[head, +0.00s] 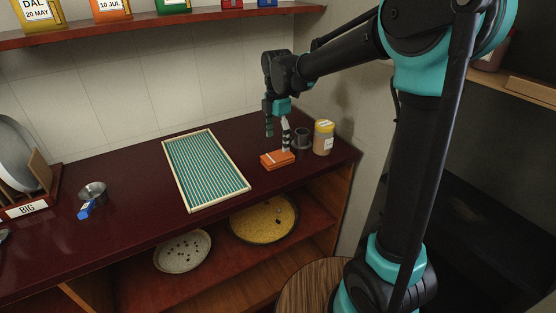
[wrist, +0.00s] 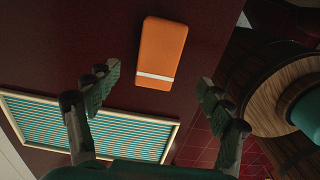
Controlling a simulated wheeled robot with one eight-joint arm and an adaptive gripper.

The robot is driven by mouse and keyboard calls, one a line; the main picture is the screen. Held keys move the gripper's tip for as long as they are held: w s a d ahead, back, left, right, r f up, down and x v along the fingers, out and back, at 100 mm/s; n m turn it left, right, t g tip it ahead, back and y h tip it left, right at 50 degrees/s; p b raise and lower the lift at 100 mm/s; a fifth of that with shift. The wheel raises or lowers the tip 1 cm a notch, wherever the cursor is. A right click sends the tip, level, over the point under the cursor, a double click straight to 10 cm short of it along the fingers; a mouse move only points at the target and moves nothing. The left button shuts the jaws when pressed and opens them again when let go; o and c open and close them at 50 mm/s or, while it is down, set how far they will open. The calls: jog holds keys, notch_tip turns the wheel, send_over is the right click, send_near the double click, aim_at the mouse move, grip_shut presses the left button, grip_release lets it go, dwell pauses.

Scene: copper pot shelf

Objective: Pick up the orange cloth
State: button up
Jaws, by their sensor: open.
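The orange cloth (head: 277,158) is a folded, flat rectangle with a pale stripe near one end. It lies on the dark red counter, to the right of the striped mat. In the wrist view the orange cloth (wrist: 160,50) lies ahead of the fingertips, nearer the left one, with its striped end toward me. My gripper (head: 277,128) is open and empty above the cloth, pointing down. In the wrist view my gripper (wrist: 160,93) shows its two fingers wide apart with bare counter between them.
A teal-striped mat (head: 205,170) in a pale frame lies left of the cloth. A dark cup (head: 302,138) and a yellow-lidded jar (head: 323,138) stand close on the right. A round wooden top (head: 312,286) stands before the counter.

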aim_at(276, 156)
jog(key=shift+s+a+f, duration=0.1)
jog(key=shift+a+f, duration=0.05)
jog(key=shift+f, duration=1.4)
jog(key=shift+a+f, duration=0.1)
jog(key=shift+f, duration=1.45)
jog(key=c, duration=1.3)
jog(key=shift+o, duration=0.2)
jog(key=shift+r, duration=0.1)
notch_tip(276, 156, up, 20)
